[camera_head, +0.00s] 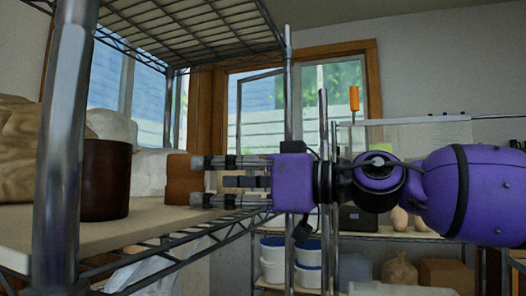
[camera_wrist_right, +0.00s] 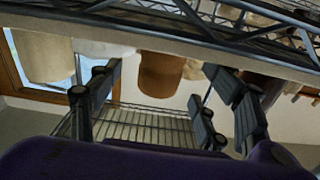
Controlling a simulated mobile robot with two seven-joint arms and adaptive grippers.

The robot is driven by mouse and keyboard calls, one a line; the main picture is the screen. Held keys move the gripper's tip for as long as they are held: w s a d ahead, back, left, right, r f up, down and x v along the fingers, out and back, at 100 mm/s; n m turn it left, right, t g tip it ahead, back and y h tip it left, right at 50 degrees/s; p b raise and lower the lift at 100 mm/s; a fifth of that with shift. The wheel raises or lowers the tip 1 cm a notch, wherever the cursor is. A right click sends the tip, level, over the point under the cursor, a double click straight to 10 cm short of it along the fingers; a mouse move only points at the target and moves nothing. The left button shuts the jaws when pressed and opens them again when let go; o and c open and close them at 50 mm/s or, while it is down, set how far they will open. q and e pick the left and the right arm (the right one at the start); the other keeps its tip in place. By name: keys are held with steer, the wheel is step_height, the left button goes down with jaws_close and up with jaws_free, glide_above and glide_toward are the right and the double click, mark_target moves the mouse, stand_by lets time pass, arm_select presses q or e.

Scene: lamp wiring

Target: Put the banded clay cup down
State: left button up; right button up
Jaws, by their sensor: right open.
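The clay cup (camera_head: 180,180) is orange-brown and stands upright on the wire shelf's pale board, just beyond my right fingertips. I cannot make out its bands clearly. My right gripper (camera_head: 200,180) comes in from the right, level, with its fingers spread and pointing at the cup. In the right wrist view, which is upside down, the cup (camera_wrist_right: 160,75) shows between the open fingers (camera_wrist_right: 155,105), apart from them. My left gripper is not in view.
A dark brown pot (camera_head: 105,180) stands further left on the board (camera_head: 140,222), behind a metal post (camera_head: 62,150). Pale sacks (camera_head: 110,128) lie behind it. A wire shelf (camera_head: 190,30) hangs above. Buckets (camera_head: 307,255) stand on a lower rack at the back.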

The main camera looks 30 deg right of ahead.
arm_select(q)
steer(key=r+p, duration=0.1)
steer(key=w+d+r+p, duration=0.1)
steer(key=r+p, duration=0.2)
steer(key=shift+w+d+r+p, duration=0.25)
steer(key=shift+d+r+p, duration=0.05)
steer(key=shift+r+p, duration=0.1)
arm_select(e)
steer(key=v, duration=0.7)
